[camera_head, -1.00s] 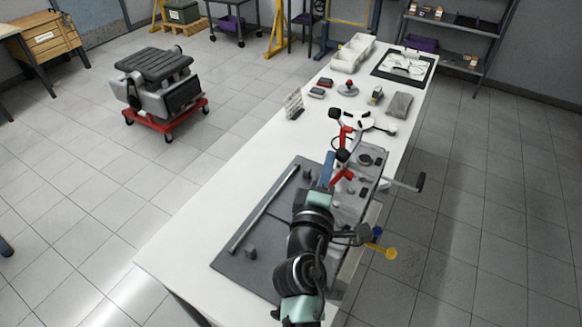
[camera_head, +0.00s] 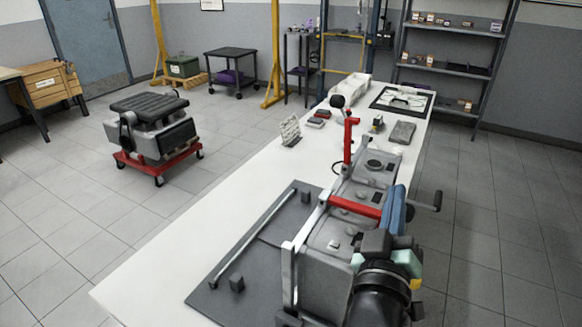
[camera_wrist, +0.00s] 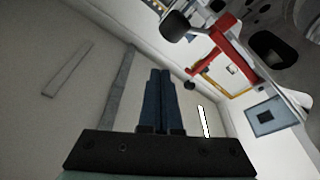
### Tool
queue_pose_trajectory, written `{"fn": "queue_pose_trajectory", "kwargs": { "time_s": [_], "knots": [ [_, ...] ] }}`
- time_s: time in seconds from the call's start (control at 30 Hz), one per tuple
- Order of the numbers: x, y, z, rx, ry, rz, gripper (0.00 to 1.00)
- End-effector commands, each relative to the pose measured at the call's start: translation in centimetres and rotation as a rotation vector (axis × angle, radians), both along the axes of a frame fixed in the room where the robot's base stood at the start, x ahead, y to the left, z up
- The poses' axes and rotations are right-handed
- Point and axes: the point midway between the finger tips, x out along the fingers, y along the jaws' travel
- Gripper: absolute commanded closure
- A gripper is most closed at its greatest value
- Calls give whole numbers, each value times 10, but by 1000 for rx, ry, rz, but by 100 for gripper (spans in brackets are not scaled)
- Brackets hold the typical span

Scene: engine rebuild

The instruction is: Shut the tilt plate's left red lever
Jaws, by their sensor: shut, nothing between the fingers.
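The tilt plate (camera_head: 345,240) is a grey metal fixture on the near end of the white bench. Its far red lever (camera_head: 349,142) stands upright with a black knob. Its near red lever (camera_head: 355,206) lies nearly flat across the plate, its right end hidden behind my gripper. My gripper (camera_head: 393,210) has blue fingers, closed together and empty, at that lever's right end; touching or apart cannot be told. In the wrist view the closed fingers (camera_wrist: 162,95) point up the picture, and a red lever (camera_wrist: 235,50) with a black knob is to their upper right, clear of them.
A dark mat (camera_head: 215,293) with a long metal bar lies left of the plate. A black crank handle (camera_head: 424,206) sticks out on the right. Small parts and a grey block (camera_head: 403,132) lie farther along the bench (camera_head: 165,255). An engine on a red trolley (camera_head: 158,166) stands on the left floor.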

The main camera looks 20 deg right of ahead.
Motion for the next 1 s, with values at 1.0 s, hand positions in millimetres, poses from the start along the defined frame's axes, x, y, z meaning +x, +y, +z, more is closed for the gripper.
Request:
{"fn": "queue_pose_trajectory", "kwargs": {
  "time_s": [1.0],
  "knots": [
    [-11, -9, -37, 90, -111, -1, 100]
  ]
}}
